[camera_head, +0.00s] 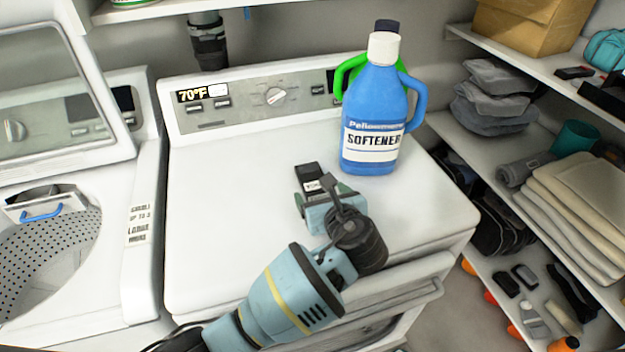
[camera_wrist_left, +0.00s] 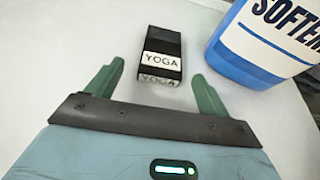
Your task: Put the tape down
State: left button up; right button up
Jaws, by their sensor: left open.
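The tape is a black cassette-like block (camera_head: 308,174) with a white label, lying on the white top of the dryer (camera_head: 240,220). In the left wrist view the tape (camera_wrist_left: 163,45) shows the word YOGA on its label. My left gripper (camera_head: 324,198) is open just in front of the tape. In the left wrist view its two green fingers (camera_wrist_left: 158,73) are spread apart, with the tape's near end between and slightly beyond their tips. The fingers do not touch the tape. My right gripper is not in view.
A blue softener bottle (camera_head: 373,115) stands right behind the tape, with a green-handled bottle (camera_head: 345,72) behind it. An open washer (camera_head: 50,240) is at the left. Shelves with folded towels (camera_head: 575,205) and a cardboard box (camera_head: 530,30) are at the right. The dryer's left top is clear.

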aim_at(316, 186)
pick_arm(q)
jog(key=x, duration=0.4)
jog(key=shift+w, duration=0.25)
jog(key=c, duration=1.2)
jog(key=shift+r, duration=0.15)
